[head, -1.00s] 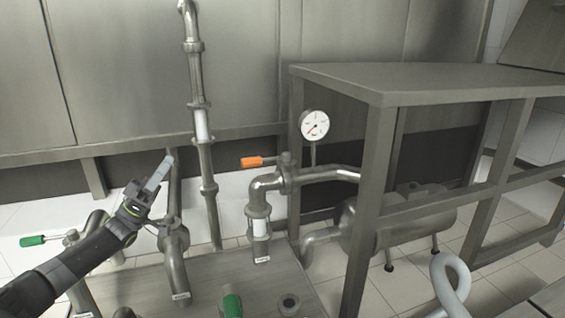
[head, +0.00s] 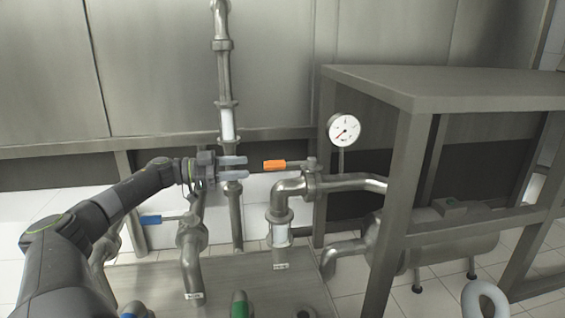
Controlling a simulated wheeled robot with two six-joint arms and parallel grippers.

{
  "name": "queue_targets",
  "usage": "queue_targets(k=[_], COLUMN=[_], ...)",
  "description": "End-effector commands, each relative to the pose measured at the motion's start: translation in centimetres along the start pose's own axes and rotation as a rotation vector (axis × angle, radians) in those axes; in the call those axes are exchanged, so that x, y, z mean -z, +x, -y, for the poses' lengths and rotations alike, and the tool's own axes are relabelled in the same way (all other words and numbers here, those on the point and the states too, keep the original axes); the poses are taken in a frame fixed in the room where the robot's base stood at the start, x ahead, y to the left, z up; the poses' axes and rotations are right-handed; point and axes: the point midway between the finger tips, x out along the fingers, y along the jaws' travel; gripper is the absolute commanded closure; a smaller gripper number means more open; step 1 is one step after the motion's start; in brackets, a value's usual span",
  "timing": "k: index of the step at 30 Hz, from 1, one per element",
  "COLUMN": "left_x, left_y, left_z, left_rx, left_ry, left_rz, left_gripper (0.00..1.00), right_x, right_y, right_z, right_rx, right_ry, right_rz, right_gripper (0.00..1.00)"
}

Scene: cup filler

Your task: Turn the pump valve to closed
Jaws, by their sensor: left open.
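The valve with the orange handle (head: 274,165) sits on top of the bent steel pipe, beside the pressure gauge. I take it to be the pump valve; no label on it can be read. Its handle lies level and points left. My left gripper (head: 246,167) is just left of the handle's free end, with its two fingers pointing right toward it. The fingers are apart, one above the other, with a small gap in the picture between them and the orange grip. Nothing is held. My right gripper is not in view.
A gauge (head: 344,130) stands right of the valve, beside the steel table (head: 445,88). A tall pipe (head: 224,75) rises behind my fingers. A blue handle (head: 151,219) is below my left arm. A green handle (head: 240,305) is at the bottom edge.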

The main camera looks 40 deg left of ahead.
Motion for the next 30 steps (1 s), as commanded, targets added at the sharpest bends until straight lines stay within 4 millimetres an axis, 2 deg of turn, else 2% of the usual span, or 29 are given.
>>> queue_targets(k=[9, 16, 22, 30], left_x=[0.5, 0.4, 0.2, 0.0], left_y=[6.1, 9.9, 11.6, 11.9], left_z=[0.0, 0.0, 0.0, -0.1], left_rx=[-0.001, -0.001, 0.000, 0.000], left_ry=[0.000, -0.001, -0.001, 0.000], left_rz=[-0.009, -0.007, -0.003, -0.001], left_gripper=[0.54, 0.54, 0.54, 0.54], right_x=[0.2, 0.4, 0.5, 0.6], right_y=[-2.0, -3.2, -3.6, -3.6], right_z=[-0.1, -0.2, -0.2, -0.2], right_rx=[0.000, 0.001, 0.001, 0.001], right_ry=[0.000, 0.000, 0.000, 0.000], right_rz=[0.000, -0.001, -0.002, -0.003], right_gripper=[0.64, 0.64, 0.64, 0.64])
